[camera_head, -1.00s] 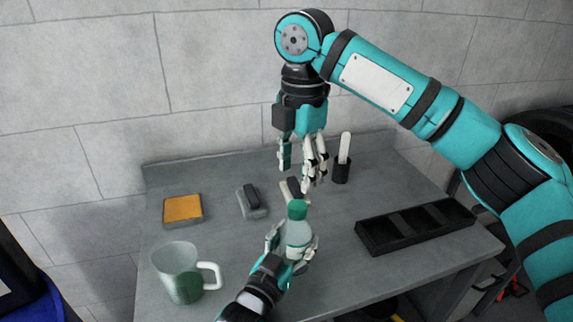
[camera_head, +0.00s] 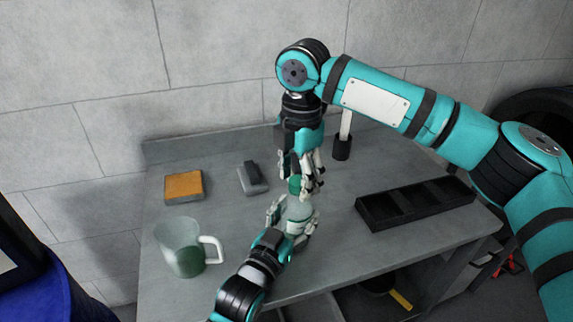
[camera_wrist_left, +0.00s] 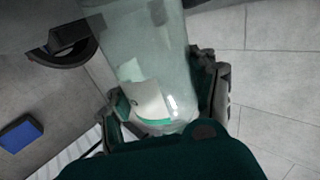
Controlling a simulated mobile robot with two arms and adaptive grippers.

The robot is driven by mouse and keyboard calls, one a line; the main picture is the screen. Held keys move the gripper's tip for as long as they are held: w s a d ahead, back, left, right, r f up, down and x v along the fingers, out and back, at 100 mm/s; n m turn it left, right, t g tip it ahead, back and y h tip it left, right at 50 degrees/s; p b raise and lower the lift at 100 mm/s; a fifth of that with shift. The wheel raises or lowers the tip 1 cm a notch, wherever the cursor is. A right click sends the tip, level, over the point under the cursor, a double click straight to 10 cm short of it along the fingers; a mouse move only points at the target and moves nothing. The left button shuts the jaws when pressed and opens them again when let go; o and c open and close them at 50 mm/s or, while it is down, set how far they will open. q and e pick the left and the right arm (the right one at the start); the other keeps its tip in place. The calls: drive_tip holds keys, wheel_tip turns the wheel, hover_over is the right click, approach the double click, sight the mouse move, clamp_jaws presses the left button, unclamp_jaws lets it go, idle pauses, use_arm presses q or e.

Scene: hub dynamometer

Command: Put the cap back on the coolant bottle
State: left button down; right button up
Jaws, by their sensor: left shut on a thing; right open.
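The coolant bottle (camera_head: 297,208) is pale and translucent, and it stands roughly upright in my left gripper (camera_head: 294,217), whose fingers are shut around its body. The green cap (camera_head: 295,185) sits at the bottle's top; I cannot tell whether it is seated or threaded. My right gripper (camera_head: 302,172) points down from above, open, with its fingers around the cap and partly hiding it. In the left wrist view the bottle (camera_wrist_left: 145,50) fills the middle, with a white and green label, between my left fingers (camera_wrist_left: 165,95).
A clear jug (camera_head: 178,245) with green liquid stands at the table's front left. An orange-topped block (camera_head: 184,186) and a grey block with a dark top (camera_head: 252,178) lie behind. A black compartment tray (camera_head: 415,203) is right. A dark holder with a white stick (camera_head: 342,148) stands at the back.

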drive_tip(key=shift+c, duration=0.3)
clamp_jaws()
drive_tip(key=m, duration=0.8)
drive_tip(key=shift+m, duration=0.3)
drive_tip(key=m, duration=0.6)
drive_tip(key=shift+m, duration=0.3)
drive_tip(key=shift+o, duration=0.9)
unclamp_jaws()
wheel_tip(320, 180, up, 12)
drive_tip(key=shift+a, duration=0.15)
